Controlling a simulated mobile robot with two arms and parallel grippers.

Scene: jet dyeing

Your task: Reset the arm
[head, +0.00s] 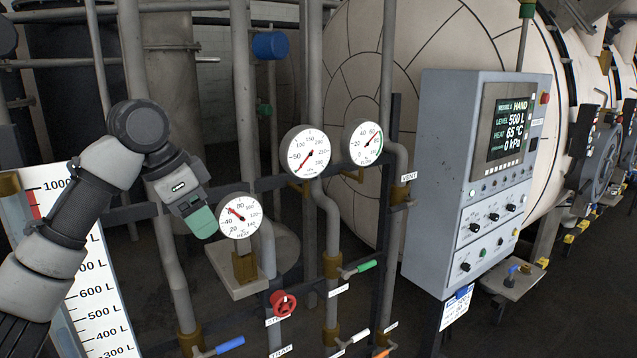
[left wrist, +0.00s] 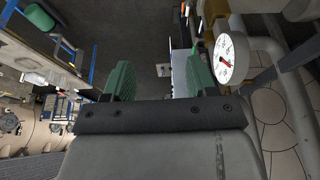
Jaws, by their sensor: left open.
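My left arm comes in from the left in the head view, bent at a dark elbow joint. Its left gripper (head: 203,224) has green fingers and points down to the right, beside the white round HEAT gauge (head: 239,215). In the left wrist view the two green fingers of the left gripper (left wrist: 159,80) stand wide apart with nothing between them. A white round gauge (left wrist: 231,58) shows just right of the right finger there. I cannot tell whether the gripper touches it. My right gripper is in neither view.
Two more gauges (head: 305,151) (head: 363,142) stand on the pipes. A red handwheel (head: 283,303), a blue-handled valve (head: 229,344) and a green-handled valve (head: 366,265) sit below. A grey control panel (head: 478,180) stands at right before a large pale vessel (head: 446,35). A litre scale (head: 95,290) is behind my arm.

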